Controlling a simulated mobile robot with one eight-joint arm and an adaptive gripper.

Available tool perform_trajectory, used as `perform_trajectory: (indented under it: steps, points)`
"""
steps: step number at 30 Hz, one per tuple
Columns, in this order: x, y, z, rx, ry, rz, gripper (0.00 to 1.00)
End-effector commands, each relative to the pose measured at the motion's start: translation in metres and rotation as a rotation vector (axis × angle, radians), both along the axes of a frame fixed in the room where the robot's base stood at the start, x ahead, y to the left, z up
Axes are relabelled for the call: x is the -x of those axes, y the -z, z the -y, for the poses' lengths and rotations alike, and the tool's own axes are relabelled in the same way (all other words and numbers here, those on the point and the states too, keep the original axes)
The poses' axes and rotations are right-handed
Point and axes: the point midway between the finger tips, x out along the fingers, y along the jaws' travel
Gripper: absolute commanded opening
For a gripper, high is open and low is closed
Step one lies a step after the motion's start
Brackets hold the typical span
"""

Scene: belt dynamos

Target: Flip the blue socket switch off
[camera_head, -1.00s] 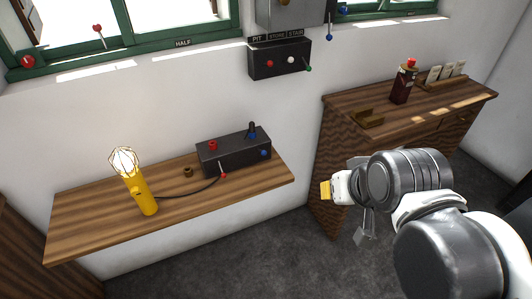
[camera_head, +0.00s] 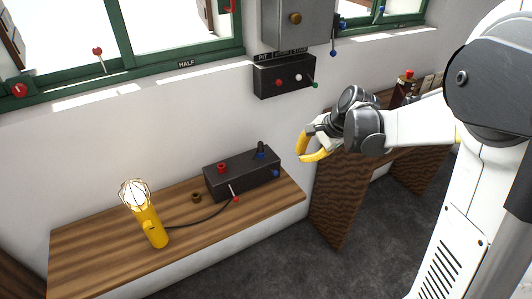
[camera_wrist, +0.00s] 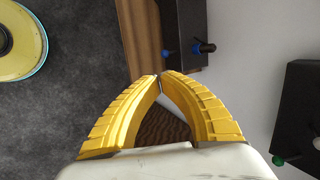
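A black socket box (camera_head: 232,182) sits on the wooden shelf. On its top are a red socket (camera_head: 222,168) and a blue socket (camera_head: 261,155) with a black plug standing in it. The blue switch (camera_head: 276,173), a small blue-tipped lever, is on the box's front right. My gripper (camera_head: 302,156) is right of the box, apart from it; its yellow fingers meet at the tips with nothing between them. The wrist view shows the fingertips (camera_wrist: 160,76) below the blue switch tip (camera_wrist: 168,53) and the plugged blue socket (camera_wrist: 199,47).
A yellow caged lamp (camera_head: 152,228) stands on the shelf (camera_head: 110,255), its cable running to the box. A wall panel (camera_head: 285,75) with coloured levers hangs above. A wooden cabinet (camera_head: 338,195) is at right, partly behind my arm. The shelf's front is clear.

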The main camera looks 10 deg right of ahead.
Motion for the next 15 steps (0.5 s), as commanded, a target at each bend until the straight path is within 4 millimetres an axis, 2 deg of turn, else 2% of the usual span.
perform_trajectory:
  steps: [5, 15]
  points:
    - [-0.0101, 0.011, 0.0059, -0.041, 0.043, -0.02, 0.0]
    - [-0.0107, 0.0121, 0.0058, -0.044, 0.046, -0.022, 0.0]
